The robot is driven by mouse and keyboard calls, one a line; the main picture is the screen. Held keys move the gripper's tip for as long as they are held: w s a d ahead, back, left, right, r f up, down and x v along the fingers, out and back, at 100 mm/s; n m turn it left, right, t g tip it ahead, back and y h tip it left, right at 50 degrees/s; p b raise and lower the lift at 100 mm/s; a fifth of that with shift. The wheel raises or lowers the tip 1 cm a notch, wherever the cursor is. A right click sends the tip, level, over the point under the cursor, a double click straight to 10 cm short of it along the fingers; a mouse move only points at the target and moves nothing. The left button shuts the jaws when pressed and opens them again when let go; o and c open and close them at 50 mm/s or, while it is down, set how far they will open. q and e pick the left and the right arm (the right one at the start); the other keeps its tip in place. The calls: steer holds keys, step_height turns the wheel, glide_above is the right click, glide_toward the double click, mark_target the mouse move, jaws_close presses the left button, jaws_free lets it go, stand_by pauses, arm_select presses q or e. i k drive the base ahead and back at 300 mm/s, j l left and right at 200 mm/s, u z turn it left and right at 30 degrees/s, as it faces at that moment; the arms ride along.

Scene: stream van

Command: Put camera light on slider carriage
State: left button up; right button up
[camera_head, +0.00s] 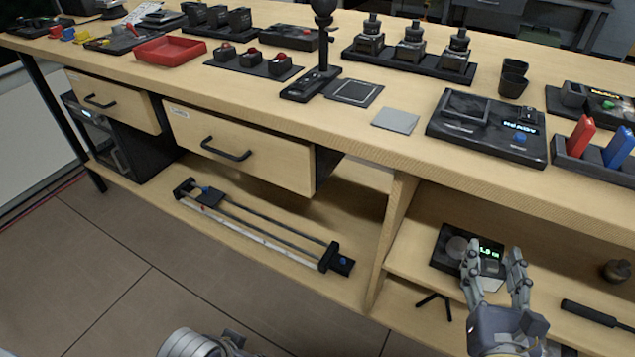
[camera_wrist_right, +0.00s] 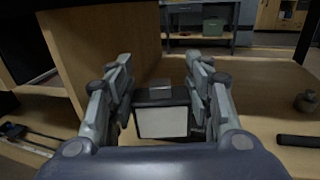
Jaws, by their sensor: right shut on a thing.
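The camera light (camera_wrist_right: 162,118) is a small dark box with a pale panel. It is between the fingers of my right gripper (camera_wrist_right: 160,95) in the wrist view. In the head view my right gripper (camera_head: 497,265) is at the lower shelf compartment on the right, shut on the light, whose pale edge (camera_head: 490,285) shows between the fingers. The slider (camera_head: 265,228) has two rails and lies on the low shelf under the drawers. My left gripper's fingers are not visible.
A dark device with a green readout (camera_head: 489,247) is behind my right gripper on the shelf. A small tripod (camera_head: 436,303), a dark rod (camera_head: 597,314) and a round pot (camera_head: 616,271) are nearby. A wooden divider (camera_head: 391,240) separates this compartment from the slider. The tabletop (camera_head: 345,130) holds several devices.

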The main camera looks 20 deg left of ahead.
mark_target(214, 197)
steer(key=j+u, duration=0.15)
steer(key=j, duration=0.35)
steer(key=i+j+u, duration=0.15)
steer(key=j, duration=0.3)
steer(key=i+j+u, duration=0.1)
steer(key=j, duration=0.4)
steer(key=i+j+u, duration=0.15)
steer(key=j, duration=0.3)
